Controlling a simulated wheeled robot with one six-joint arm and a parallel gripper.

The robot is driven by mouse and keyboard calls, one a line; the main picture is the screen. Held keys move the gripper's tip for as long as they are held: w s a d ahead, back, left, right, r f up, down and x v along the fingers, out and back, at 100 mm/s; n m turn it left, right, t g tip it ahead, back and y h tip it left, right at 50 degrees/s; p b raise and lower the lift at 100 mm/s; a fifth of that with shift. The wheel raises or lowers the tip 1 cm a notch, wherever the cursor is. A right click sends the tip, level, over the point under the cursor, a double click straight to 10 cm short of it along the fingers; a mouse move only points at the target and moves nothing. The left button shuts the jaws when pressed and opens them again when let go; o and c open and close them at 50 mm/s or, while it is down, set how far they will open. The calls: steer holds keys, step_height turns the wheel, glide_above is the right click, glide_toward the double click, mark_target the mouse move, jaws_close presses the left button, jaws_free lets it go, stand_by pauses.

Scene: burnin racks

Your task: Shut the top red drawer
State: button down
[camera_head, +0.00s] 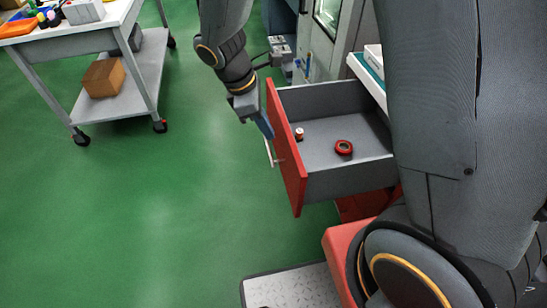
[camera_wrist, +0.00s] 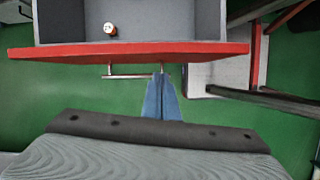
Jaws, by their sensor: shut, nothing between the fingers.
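The top red drawer (camera_head: 285,150) stands open, its grey inside showing in the head view. A small red-and-white spool (camera_head: 299,134) and a red ring-shaped roll (camera_head: 344,148) lie in it. The drawer's red front (camera_wrist: 130,52) spans the wrist view, with a thin metal bar handle (camera_wrist: 122,76) on its outer face. My gripper (camera_head: 265,127) is at the outer side of the front, by the handle. In the wrist view its blue fingers (camera_wrist: 160,90) are together and empty, tips close to the handle's right end. I cannot tell whether they touch it.
Another red drawer front (camera_head: 368,204) shows below. A grey cart (camera_head: 130,88) with a cardboard box (camera_head: 103,78) stands at the back left. A metal plate (camera_head: 290,289) lies at the front. The green floor (camera_head: 130,200) left of the drawer is clear.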

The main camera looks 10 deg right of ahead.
step_height(320, 180, down, 11)
steer(key=w+d+n, duration=0.1)
steer(key=d, duration=0.1)
steer(key=shift+d+n+h, duration=0.25)
steer(key=shift+n+h, duration=0.05)
steer(key=shift+n, duration=0.1)
steer(key=shift+d, duration=0.15)
